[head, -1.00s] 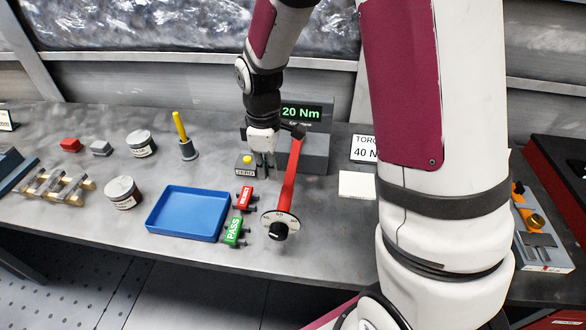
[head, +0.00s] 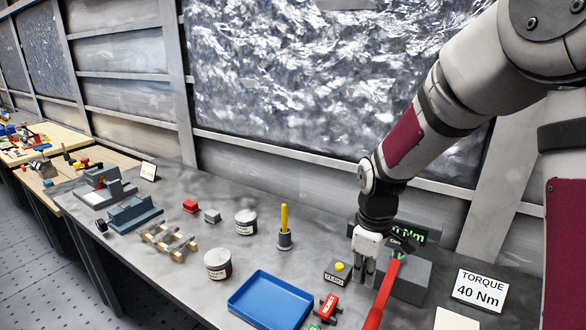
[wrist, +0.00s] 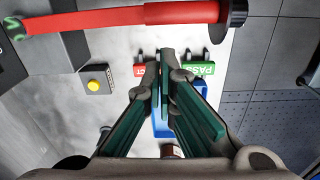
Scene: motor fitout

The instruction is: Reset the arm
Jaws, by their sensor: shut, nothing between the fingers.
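My gripper (head: 362,270) points down over the bench, its fingers together with nothing between them. In the head view it is just right of the small box with the yellow button (head: 339,267) and left of the red torque wrench (head: 381,296). In the wrist view my gripper (wrist: 164,55) shows its green-padded fingers closed, in front of the red REJECT tag (wrist: 146,69) and the green PASS tag (wrist: 198,69). The wrench (wrist: 120,18) crosses the top of that view, and the yellow button (wrist: 94,85) is at left. Whether the fingertips touch anything is unclear.
A blue tray (head: 270,301), two lidded jars (head: 218,265), a yellow-handled tool in a grey holder (head: 284,238) and a wooden rack (head: 166,240) stand left of my gripper. A torque tester (head: 410,275) and a 40 Nm sign (head: 480,290) are at right.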

